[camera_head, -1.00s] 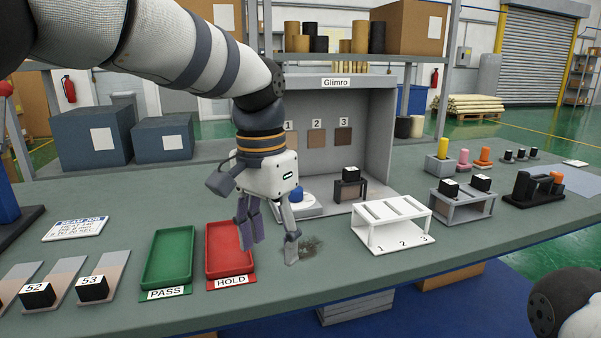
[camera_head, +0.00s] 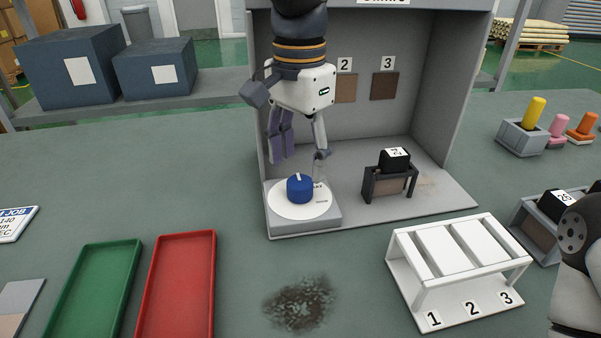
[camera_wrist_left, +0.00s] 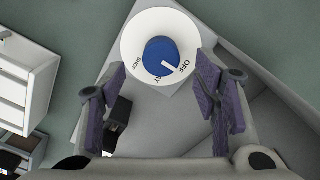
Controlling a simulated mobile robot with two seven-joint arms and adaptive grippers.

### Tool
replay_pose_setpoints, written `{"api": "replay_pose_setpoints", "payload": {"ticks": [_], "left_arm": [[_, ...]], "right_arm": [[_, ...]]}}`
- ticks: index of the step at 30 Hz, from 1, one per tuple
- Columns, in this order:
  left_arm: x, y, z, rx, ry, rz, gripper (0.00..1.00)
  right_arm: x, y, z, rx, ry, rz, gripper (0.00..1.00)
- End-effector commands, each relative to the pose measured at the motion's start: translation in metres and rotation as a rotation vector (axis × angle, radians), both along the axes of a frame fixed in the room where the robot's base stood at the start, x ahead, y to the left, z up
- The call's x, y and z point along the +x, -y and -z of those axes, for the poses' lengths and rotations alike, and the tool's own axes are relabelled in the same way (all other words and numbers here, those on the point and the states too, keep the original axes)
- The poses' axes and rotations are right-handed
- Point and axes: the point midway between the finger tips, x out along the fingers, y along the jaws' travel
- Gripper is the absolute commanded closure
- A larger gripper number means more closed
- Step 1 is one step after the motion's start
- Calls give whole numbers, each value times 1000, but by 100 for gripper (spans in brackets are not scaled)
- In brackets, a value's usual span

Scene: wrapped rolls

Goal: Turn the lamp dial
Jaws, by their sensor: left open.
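The lamp dial is a blue knob (camera_head: 300,188) with a white pointer mark, on a round white plate (camera_head: 285,205) at the booth's front left. In the left wrist view the knob (camera_wrist_left: 161,56) shows its pointer towards the word OFF; other printed words are only partly readable. My left gripper (camera_head: 300,155) is open and empty, just above and behind the knob in the head view. In the left wrist view its fingers (camera_wrist_left: 160,78) are spread wide, with the dial between and beyond their tips. My right gripper is out of view.
The grey booth (camera_head: 440,100) has a back wall and side walls around the dial. A dark stand (camera_head: 378,188) with a black block (camera_head: 395,159) is right of the dial. A white numbered rack (camera_head: 410,290) and red tray (camera_head: 178,290) stand in front, a dark stain (camera_head: 300,303) between them.

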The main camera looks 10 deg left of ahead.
Motion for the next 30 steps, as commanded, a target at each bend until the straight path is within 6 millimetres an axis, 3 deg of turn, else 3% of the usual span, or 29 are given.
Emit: {"api": "replay_pose_setpoints", "payload": {"ticks": [6, 16, 23, 30], "left_arm": [[0, 0, 38, 1, 0, 0, 44], [0, 0, 45, 0, 1, -1, 44], [0, 0, 45, 0, 1, 0, 92], [0, 0, 45, 0, 1, 11, 92]], "right_arm": [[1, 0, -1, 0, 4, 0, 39], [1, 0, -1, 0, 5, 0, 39], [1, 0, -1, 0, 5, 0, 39], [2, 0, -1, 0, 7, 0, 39]]}}
